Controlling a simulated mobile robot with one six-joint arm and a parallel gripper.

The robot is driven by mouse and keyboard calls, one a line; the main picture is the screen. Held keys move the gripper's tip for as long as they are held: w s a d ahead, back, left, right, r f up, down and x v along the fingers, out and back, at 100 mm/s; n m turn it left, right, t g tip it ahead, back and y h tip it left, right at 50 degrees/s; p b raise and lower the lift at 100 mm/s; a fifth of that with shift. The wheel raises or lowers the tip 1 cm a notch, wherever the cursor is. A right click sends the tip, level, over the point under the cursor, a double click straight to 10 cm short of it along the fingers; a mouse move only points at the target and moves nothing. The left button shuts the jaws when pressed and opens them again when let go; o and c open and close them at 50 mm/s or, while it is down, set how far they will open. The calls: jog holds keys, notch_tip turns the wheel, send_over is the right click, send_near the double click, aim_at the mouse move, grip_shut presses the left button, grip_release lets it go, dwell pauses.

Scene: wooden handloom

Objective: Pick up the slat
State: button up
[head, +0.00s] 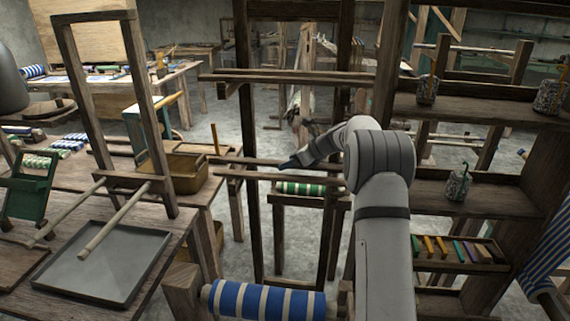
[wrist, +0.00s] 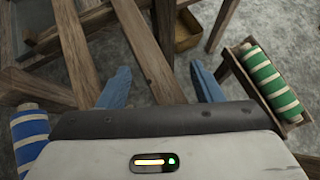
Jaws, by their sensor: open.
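Two long narrow wooden bars run side by side across the loom in the head view, a rear slat (head: 245,162) and a front slat (head: 250,175). My gripper (head: 290,163) is at them, with a blue finger seen close to the rear one. In the wrist view my gripper (wrist: 162,86) is open, its blue fingers wide apart. One slat (wrist: 148,55) passes through the gap between the fingers, nearer the left finger. Another slat (wrist: 77,50) lies left of the left finger. I cannot tell how far the fingertips are above the slat.
A blue-striped roll (head: 265,300) is at the loom's front; a green-striped roll (wrist: 268,80) lies right of my gripper in the wrist view. Loom posts (head: 245,130) stand close by. A shelf (head: 470,195) with jars is at right, a table with a grey tray (head: 150,240) at left.

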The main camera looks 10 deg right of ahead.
jog(key=shift+s+r, duration=0.1)
jog(key=shift+c, duration=0.2)
jog(key=c, duration=1.1)
